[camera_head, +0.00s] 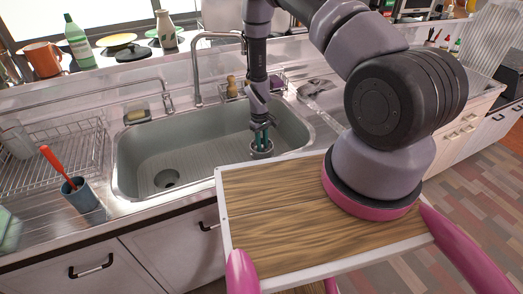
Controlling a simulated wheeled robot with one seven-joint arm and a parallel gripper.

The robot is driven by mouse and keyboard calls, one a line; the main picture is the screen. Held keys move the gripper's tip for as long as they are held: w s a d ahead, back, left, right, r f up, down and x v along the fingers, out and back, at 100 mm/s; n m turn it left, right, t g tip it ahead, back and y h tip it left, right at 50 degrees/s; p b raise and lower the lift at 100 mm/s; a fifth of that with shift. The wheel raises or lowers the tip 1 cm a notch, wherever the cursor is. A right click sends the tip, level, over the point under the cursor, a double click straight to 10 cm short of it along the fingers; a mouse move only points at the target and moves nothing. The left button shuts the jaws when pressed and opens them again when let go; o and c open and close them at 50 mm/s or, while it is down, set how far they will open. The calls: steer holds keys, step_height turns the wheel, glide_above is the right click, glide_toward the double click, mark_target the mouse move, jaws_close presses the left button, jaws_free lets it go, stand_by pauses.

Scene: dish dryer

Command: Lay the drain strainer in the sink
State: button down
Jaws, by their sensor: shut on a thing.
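The sink (195,145) is a grey-green basin set in a metal counter, with a dark round drain (167,178) at its lower left. My gripper (262,138) points down into the right part of the basin, near its front edge. It is shut on the drain strainer (262,152), a small grey round cup just below the fingers. The strainer is to the right of the drain. I cannot tell whether it touches the basin floor.
A faucet (197,75) rises behind the sink. A wire dish rack (60,150) and a blue cup with a red utensil (80,193) stand at the left. A sponge holder (137,116) sits at the back left rim. The basin's left and middle are clear.

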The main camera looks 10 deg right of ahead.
steer(key=shift+f, duration=1.4)
steer(key=shift+f, duration=0.1)
steer(key=c, duration=0.7)
jaws_free()
